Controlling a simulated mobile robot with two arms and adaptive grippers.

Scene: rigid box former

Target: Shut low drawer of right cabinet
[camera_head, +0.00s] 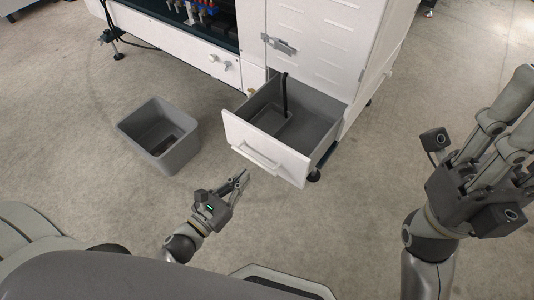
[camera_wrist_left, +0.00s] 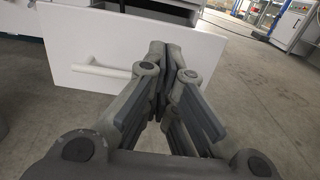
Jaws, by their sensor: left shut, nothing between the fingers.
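The low drawer (camera_head: 266,149) of the right cabinet (camera_head: 325,40) is pulled out toward me, with its grey inside showing. Its white front carries a bar handle (camera_head: 260,158). In the left wrist view the drawer front (camera_wrist_left: 118,50) and its handle (camera_wrist_left: 100,69) are close ahead. My left gripper (camera_head: 243,174) is shut and empty, just in front of the drawer front and near the handle, below it in the head view. Whether it touches the front I cannot tell. My right gripper (camera_head: 505,100) is raised at the right, away from the cabinet; its fingertips are partly cut off.
A grey bin (camera_head: 160,135) stands on the floor left of the drawer. A latch (camera_head: 279,44) is on the cabinet door above the drawer. A black strap (camera_head: 285,95) hangs into the drawer. The floor right of the drawer is clear.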

